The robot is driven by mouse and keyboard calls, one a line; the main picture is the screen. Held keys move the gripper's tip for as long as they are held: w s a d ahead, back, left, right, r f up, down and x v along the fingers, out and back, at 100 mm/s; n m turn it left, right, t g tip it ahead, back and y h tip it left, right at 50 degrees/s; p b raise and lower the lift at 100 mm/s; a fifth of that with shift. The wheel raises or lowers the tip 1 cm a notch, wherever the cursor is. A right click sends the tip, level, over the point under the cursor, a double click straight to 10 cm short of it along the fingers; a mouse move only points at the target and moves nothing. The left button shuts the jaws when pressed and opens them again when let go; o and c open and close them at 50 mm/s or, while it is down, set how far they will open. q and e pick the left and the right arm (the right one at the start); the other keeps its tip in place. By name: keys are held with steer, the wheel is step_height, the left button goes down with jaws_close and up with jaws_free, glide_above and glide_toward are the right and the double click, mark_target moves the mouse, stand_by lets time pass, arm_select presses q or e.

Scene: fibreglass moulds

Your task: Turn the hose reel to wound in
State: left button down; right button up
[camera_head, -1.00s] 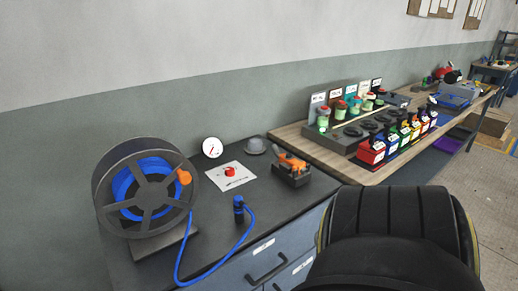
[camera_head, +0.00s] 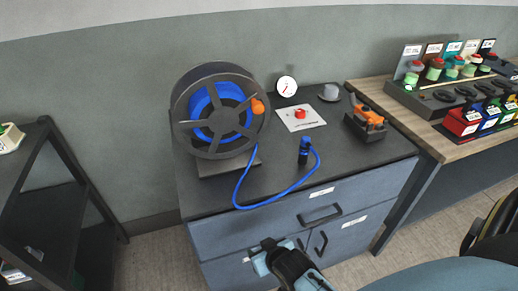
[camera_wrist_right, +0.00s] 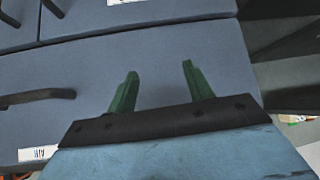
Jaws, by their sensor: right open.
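The hose reel (camera_head: 186,122) stands at the left of the dark worktop in the head view. It is a dark spoked drum with blue hose wound inside and an orange knob (camera_head: 258,107) at the right of its face. A length of blue hose (camera_head: 270,204) loops over the worktop's front to a blue nozzle (camera_head: 304,148). My right gripper (camera_head: 258,250) is low in front of the cabinet, below the worktop and apart from the reel. In the right wrist view its green fingers (camera_wrist_right: 157,88) are apart and empty, facing the cabinet front. My left gripper is not seen.
The cabinet (camera_head: 230,235) has drawer handles (camera_head: 320,216) that stick out near my right gripper. A gauge (camera_head: 287,87), a card with a red button (camera_head: 300,115) and an orange tool (camera_head: 368,115) sit right of the reel. A dark shelf rack (camera_head: 60,150) stands left.

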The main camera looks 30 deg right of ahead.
steer(key=w+d+r+m+t+h, duration=0.1)
steer(key=w+d+r+t, duration=0.15)
steer(key=r, duration=0.75)
steer(key=w+d+r+m+t+h, duration=0.1)
steer(key=w+r+m+t, duration=0.2)
steer(key=r, duration=0.7)
steer(key=m+t+h+b, duration=0.1)
steer(key=t+h, duration=0.2)
glide_toward(259, 110)
steer(key=x, duration=1)
steer(key=shift+w+d, duration=0.1)
steer(key=shift+w, duration=0.1)
jaws_close()
